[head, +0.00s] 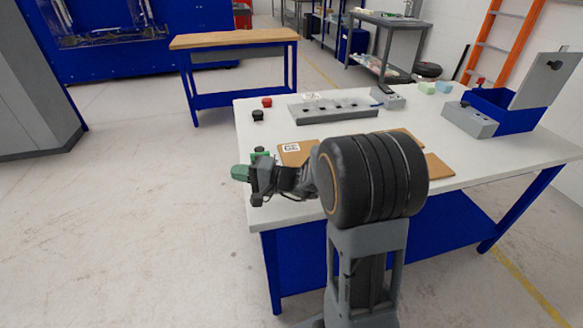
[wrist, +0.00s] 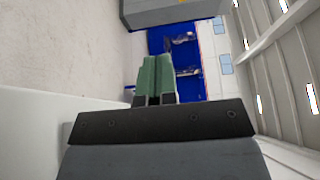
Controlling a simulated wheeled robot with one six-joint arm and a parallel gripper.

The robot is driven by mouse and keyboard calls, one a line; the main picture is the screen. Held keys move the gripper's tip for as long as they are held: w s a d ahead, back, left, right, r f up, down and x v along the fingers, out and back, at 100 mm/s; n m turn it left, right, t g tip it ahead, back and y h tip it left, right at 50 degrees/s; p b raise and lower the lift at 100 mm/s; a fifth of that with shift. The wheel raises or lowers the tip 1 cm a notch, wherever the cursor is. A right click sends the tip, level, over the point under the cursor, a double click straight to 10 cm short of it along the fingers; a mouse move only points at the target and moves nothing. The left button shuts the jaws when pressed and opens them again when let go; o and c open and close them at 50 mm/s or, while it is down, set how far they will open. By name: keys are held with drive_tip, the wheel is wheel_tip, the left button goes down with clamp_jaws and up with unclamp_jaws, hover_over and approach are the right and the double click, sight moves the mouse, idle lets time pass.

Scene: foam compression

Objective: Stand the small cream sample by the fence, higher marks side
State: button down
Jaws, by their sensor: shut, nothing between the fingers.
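My gripper (head: 240,173) reaches out past the left edge of the white table (head: 262,215), apart from everything on it. Its green fingers (wrist: 157,80) are together and empty in the wrist view. I cannot pick out the small cream sample with certainty; a small pale patch (head: 311,97) shows at the long grey fixture (head: 335,114) at the table's back, too small to tell what it is. Which part is the fence is also unclear. My arm hides the table's middle front.
Green (head: 427,88) and light blue (head: 443,88) blocks lie at the back right. A blue bin (head: 515,115) and grey box (head: 469,120) stand on the right. Brown boards (head: 438,167) lie mid-table. Red (head: 267,102) and black (head: 257,115) knobs stand at the back left.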

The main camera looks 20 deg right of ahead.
drive_tip(key=d+f, duration=0.1)
drive_tip(key=d, duration=0.4)
drive_tip(key=w+d+f, duration=0.1)
drive_tip(key=d, duration=0.5)
drive_tip(key=w+d+f, duration=0.1)
drive_tip(key=d+f, duration=0.1)
drive_tip(key=d, duration=0.3)
drive_tip(key=shift+d, duration=0.25)
drive_tip(key=shift+f, duration=0.6)
drive_tip(key=shift+s+a, duration=0.1)
drive_tip(key=shift+a, duration=0.4)
drive_tip(key=shift+r, duration=0.1)
drive_tip(key=shift+a, duration=0.1)
drive_tip(key=shift+s+a+f+b, duration=0.1)
drive_tip(key=shift+a+f+b, duration=0.1)
drive_tip(key=shift+a+b, duration=0.55)
drive_tip(key=shift+a+r, duration=0.15)
